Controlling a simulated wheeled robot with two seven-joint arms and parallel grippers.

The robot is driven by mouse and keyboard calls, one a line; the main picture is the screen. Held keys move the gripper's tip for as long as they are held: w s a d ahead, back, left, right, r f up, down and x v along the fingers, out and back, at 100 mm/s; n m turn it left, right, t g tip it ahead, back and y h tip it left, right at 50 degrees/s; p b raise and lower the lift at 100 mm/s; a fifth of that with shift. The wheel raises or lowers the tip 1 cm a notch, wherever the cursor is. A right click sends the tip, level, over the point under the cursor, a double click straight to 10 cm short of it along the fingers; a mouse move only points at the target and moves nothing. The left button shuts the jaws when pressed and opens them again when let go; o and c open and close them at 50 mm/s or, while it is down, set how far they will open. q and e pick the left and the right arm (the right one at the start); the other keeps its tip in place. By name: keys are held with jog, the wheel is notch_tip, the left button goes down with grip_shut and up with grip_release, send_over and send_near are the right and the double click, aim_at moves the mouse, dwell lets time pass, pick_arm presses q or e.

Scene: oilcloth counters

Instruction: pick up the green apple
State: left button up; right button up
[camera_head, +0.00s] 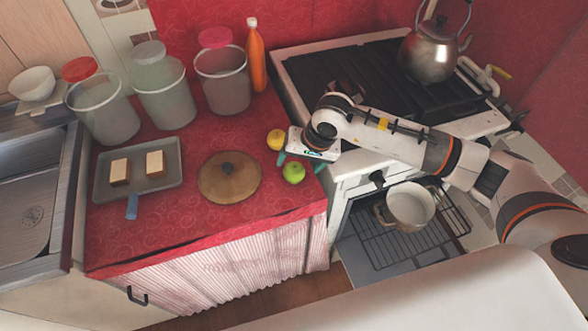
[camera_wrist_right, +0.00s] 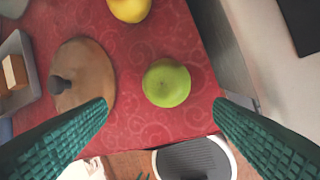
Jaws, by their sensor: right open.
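The green apple (camera_head: 294,172) sits on the red oilcloth counter near its right front corner. In the right wrist view the apple (camera_wrist_right: 166,83) lies ahead of and between the two green fingers. My right gripper (camera_head: 300,163) is open and empty above the apple, with its fingers apart on either side; it also shows in the right wrist view (camera_wrist_right: 163,108). I cannot tell the exact height of the fingertips over the counter. My left gripper does not show.
A yellow fruit (camera_head: 276,139) lies just behind the apple. A round wooden lid (camera_head: 229,185) lies to its left, then a tray (camera_head: 104,186) with two bread pieces. Canisters and an orange bottle (camera_head: 256,62) stand behind. The stove (camera_head: 300,88) is to the right.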

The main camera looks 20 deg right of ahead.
aim_at(296, 168)
jog(key=f, duration=0.1)
jog(key=w+f+p, duration=0.1)
jog(key=f, duration=0.1)
jog(key=w+f, duration=0.1)
jog(key=shift+f+p, duration=0.2)
jog(key=shift+p, duration=0.1)
jog(key=shift+w+f, duration=0.1)
jog(key=shift+f, duration=0.35)
jog(key=c, duration=1.1)
